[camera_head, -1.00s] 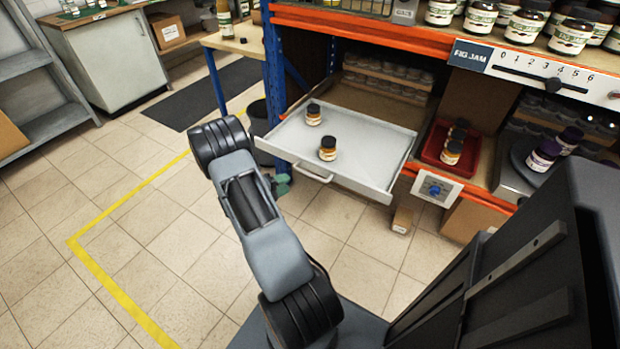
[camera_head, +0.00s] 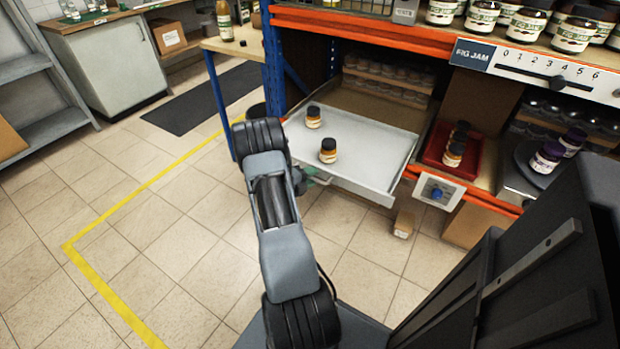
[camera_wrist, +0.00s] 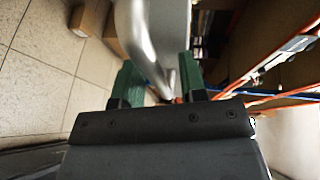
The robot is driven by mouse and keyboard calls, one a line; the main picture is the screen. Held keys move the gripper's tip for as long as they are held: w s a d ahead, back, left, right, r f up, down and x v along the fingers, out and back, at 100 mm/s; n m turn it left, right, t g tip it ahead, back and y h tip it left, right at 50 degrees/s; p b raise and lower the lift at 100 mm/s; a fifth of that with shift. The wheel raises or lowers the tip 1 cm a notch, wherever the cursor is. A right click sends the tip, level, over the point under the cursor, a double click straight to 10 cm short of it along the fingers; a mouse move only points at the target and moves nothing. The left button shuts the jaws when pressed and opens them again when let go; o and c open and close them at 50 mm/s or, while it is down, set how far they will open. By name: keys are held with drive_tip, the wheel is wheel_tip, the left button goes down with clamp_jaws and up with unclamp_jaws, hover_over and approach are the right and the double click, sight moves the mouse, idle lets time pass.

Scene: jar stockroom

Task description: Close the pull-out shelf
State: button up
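The pull-out shelf (camera_head: 365,150) is a light grey tray sticking out from the orange-beamed rack. Two amber jars with dark lids, a rear one (camera_head: 313,118) and a front one (camera_head: 328,150), stand upright on it. Its front left corner is hidden behind my arm. My gripper is mostly hidden in the head view; a bit of green shows at the shelf's front edge. In the wrist view, the green fingers of my gripper (camera_wrist: 160,76) are apart. The curved silver handle (camera_wrist: 138,45) reaches between them; I cannot tell whether they touch it.
A red bin (camera_head: 437,150) with jars sits right of the shelf, above a white dial panel (camera_head: 438,191). A small carton (camera_head: 404,224) stands on the floor below the shelf's right side. A wooden table (camera_head: 236,45) stands left of the rack. The tiled floor in front is clear.

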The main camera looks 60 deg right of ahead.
drive_tip(key=shift+c, duration=0.2)
clamp_jaws()
idle(0.3)
